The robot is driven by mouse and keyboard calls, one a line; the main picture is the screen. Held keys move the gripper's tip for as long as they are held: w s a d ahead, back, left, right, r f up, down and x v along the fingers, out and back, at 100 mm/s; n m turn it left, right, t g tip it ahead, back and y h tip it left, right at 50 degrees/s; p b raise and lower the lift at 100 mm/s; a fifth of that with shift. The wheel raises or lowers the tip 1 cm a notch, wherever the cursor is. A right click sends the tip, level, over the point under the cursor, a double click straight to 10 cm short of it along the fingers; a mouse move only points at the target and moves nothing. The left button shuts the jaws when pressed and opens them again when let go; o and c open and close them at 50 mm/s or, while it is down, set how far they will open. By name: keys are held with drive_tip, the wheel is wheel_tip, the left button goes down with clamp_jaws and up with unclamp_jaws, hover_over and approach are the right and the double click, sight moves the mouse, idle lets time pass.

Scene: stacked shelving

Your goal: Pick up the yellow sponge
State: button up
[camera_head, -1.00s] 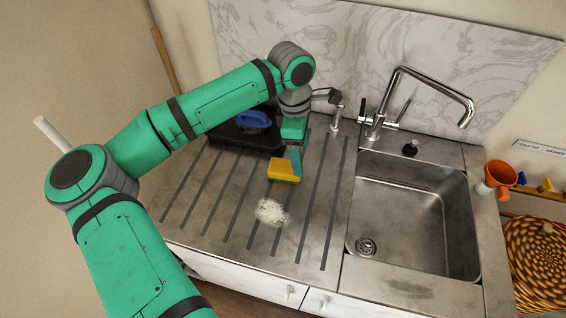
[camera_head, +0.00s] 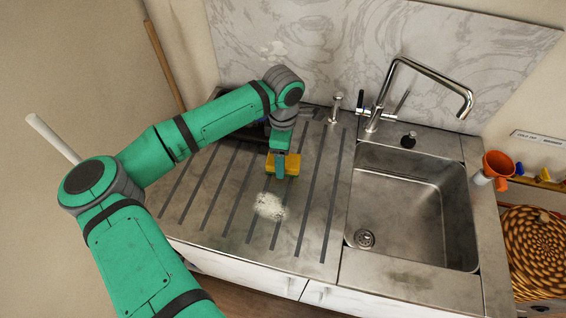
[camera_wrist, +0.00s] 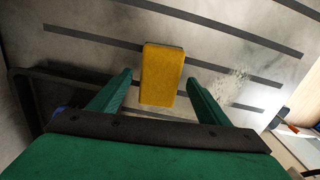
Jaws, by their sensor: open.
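The yellow sponge (camera_head: 291,165) lies on the ridged metal drainboard (camera_head: 225,195), left of the sink. In the wrist view the sponge (camera_wrist: 162,75) lies between and just beyond the two green fingers, with a dark layer showing along its far edge. My gripper (camera_head: 281,172) is over the sponge and hides part of it in the head view. In the wrist view my gripper (camera_wrist: 160,84) is open, with a gap between each finger and the sponge. Whether the fingertips reach down beside the sponge cannot be told.
A patch of white foam (camera_head: 270,206) lies on the drainboard in front of the sponge. The sink basin (camera_head: 410,215) is to the right, with a tall tap (camera_head: 395,75) behind it. An orange cup (camera_head: 498,164) hangs at the right. A marble backsplash (camera_head: 330,45) rises behind.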

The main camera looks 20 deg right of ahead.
drive_tip(key=shift+f, duration=0.95)
drive_tip(key=shift+d, duration=0.1)
drive_tip(key=c, duration=1.1)
drive_tip(key=shift+c, duration=0.2)
drive_tip(key=shift+r, duration=0.85)
drive_tip(key=s+d+r, duration=0.1)
drive_tip(key=s+r, duration=1)
drive_tip(key=s, duration=0.3)
drive_tip(key=shift+r, duration=0.2)
